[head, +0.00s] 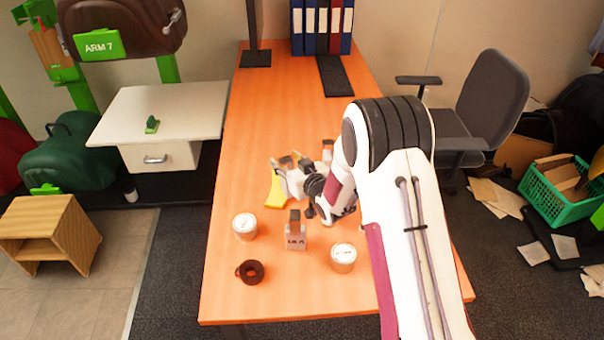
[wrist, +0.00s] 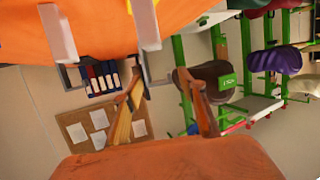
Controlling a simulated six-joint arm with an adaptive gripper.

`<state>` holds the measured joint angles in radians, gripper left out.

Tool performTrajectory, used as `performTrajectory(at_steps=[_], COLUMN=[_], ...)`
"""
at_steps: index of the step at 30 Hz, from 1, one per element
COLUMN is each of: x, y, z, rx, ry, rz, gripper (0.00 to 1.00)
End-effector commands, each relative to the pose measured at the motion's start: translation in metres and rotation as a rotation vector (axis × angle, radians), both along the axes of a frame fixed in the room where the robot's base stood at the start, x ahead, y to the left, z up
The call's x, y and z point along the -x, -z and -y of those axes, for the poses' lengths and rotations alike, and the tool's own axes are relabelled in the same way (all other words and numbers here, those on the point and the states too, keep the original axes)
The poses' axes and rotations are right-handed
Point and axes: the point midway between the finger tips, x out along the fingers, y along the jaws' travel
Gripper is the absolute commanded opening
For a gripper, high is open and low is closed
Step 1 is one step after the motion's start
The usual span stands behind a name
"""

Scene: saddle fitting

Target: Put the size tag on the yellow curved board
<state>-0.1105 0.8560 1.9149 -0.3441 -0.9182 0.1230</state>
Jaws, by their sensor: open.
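The yellow curved board (head: 275,191) lies farther back on the table. Much of it is hidden behind my gripper (head: 287,178), so its full shape cannot be made out. My gripper is open, above or beside the board and behind the tag, apart from the tag. In the wrist view, its pale fingers (wrist: 101,42) are spread with nothing visible between them. I cannot clearly make out the tag in that view.
White tins stand left (head: 245,226) and right (head: 343,257) of the tag. A dark brown ring-like object (head: 250,272) lies in front. Binders (head: 322,27) and a dark stand (head: 255,58) are at the table's back. The table's (head: 275,105) far middle is mostly clear.

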Motion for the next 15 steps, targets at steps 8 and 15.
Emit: performTrajectory(at_steps=[8, 15], x=[0.024, 0.047], y=[-0.008, -0.016], z=[0.011, 0.02], rx=[0.0, 0.0], ry=[0.001, 0.002], rz=[-0.002, -0.001], gripper=[0.41, 0.41])
